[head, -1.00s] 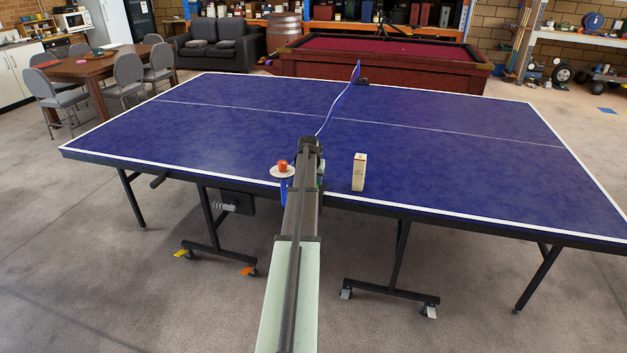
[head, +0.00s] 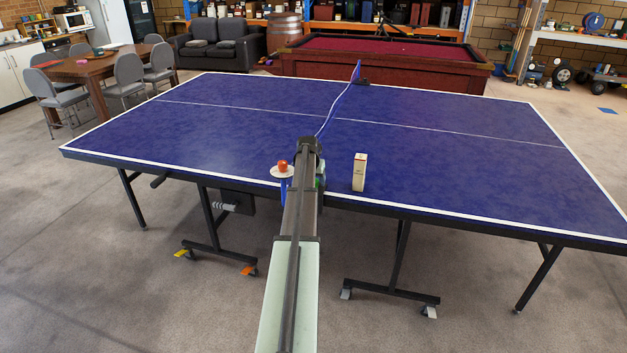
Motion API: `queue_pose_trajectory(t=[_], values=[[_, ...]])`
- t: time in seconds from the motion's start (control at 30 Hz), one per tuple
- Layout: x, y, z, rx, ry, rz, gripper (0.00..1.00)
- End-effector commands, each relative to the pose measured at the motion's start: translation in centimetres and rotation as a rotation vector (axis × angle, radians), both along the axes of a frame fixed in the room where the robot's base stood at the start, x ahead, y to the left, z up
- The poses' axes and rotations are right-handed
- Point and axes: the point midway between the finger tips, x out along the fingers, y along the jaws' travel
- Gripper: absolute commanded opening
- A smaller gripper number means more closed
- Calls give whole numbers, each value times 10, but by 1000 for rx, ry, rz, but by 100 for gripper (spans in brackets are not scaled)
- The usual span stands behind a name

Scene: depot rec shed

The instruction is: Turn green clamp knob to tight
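A small green patch (head: 321,182) shows at the right edge of my arm, by the near edge of the blue ping-pong table (head: 230,130). It may be part of the green clamp knob, but my arm hides most of that spot and I cannot tell how the knob is turned. The net (head: 340,104) runs from the far edge towards this spot, and its near end is behind my arm. My arm reaches forward over the table's near edge. Its gripper fingers are hidden behind the arm, so I cannot see whether they touch the knob.
Left of my arm, a red ball (head: 283,165) sits on a white disc (head: 281,172) at the table edge. Right of it, a cream box (head: 359,172) stands upright near the edge. The tabletop is otherwise mostly clear. A pool table (head: 380,56) stands behind.

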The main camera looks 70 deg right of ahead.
Motion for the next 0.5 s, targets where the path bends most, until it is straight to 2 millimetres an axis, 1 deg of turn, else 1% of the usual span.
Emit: queue_pose_trajectory(t=[0.17,0.27,0.37,0.5], values=[[0,0,1,0,0,0,69],[0,3,6,-1,0,0,69],[0,7,17,-2,-1,0,69],[0,17,39,-2,-1,0,69]])
